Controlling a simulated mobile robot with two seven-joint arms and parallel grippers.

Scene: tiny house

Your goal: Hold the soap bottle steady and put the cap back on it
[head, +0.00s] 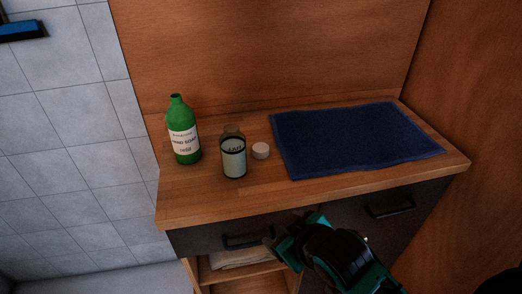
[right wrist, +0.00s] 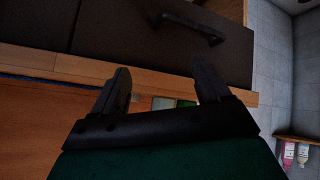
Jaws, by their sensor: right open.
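A green bottle (head: 184,140) with a white hand-soap label stands upright at the left of the wooden counter. To its right stands a shorter clear bottle (head: 234,160) with a pale label and dark bands. A small white cap (head: 261,150) lies on the counter just right of the clear bottle, apart from it. My right gripper (head: 282,238) is in front of the counter, below its front edge, clear of the bottles and cap. In the right wrist view its two fingers (right wrist: 162,82) are spread with nothing held between them. My left gripper is not in view.
A dark blue towel (head: 355,138) covers much of the counter (head: 205,205) on the right. Dark drawers with handles (head: 390,208) are under the counter, and a folded cloth (head: 238,258) lies on a shelf below. Wooden panels stand behind and right.

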